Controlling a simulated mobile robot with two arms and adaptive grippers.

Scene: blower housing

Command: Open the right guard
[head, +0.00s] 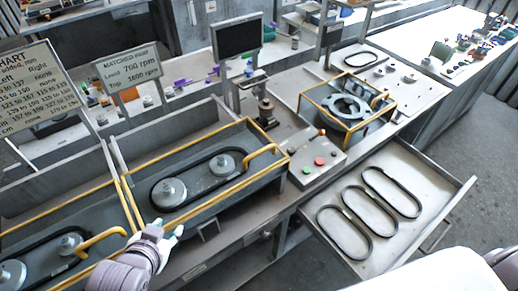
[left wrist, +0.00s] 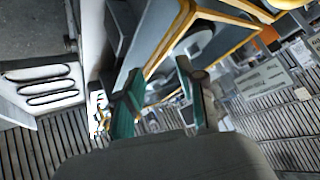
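The right guard (head: 222,188) is a yellow-edged frame lying down over the right bay, where a black belt runs around two grey pulleys. Its yellow handle (head: 263,152) stands at the right end. The left guard (head: 72,273), with its own yellow handle (head: 100,238), lies over the left bay. My left gripper (head: 168,228) is at the front edge near the corner between the bays, well left of the right guard's handle. In the left wrist view its teal fingers (left wrist: 160,82) are apart with nothing between them, and yellow frame bars show beyond. My right gripper is out of view.
A control panel with buttons (head: 318,163) is right of the right guard. An open drawer (head: 425,215) with three black belts juts out at the right. A monitor (head: 238,38) and two sign boards (head: 130,73) stand behind the bays. Another yellow-framed unit (head: 345,108) is at the back right.

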